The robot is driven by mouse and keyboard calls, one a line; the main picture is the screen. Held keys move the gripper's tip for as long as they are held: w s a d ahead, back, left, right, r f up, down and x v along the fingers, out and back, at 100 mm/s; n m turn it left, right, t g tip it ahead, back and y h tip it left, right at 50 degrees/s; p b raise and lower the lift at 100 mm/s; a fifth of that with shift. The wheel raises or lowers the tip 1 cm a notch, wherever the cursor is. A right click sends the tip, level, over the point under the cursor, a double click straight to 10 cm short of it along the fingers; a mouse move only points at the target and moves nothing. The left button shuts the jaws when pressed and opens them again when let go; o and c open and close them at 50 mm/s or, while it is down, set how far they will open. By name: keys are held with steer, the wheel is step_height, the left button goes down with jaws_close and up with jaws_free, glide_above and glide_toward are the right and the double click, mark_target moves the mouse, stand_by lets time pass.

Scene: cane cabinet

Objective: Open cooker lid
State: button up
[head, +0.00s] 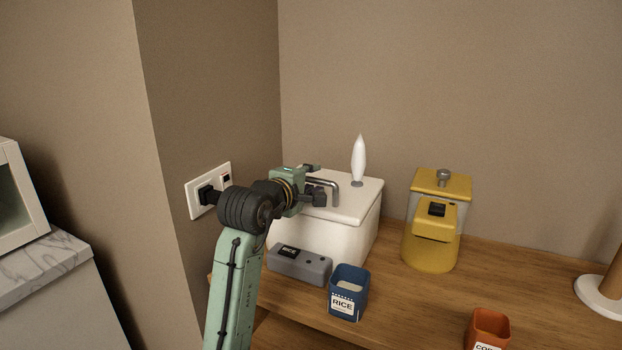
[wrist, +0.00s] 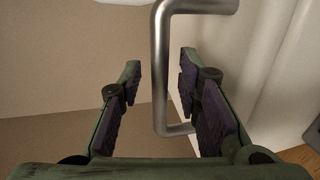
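The cooker (head: 345,243) is a white box with a white lid (head: 352,205) that lies flat and closed on top. A bent metal handle (head: 335,184) stands on the lid; it also shows as a grey bar in the wrist view (wrist: 160,75). My gripper (head: 318,190) is over the left part of the lid, at the handle. In the wrist view my gripper (wrist: 158,82) is open, with a dark-padded finger on each side of the bar. A gap shows between the bar and each finger. I cannot tell how deep the bar sits between them.
A white upright paddle-shaped piece (head: 359,160) stands at the lid's back. A grey control box (head: 300,264) and a blue rice container (head: 346,300) stand in front. A yellow appliance (head: 432,245) is right on the wooden counter (head: 540,290). A wall socket (head: 195,201) is left.

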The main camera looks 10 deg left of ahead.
steer(key=shift+c, duration=0.6)
jaws_close()
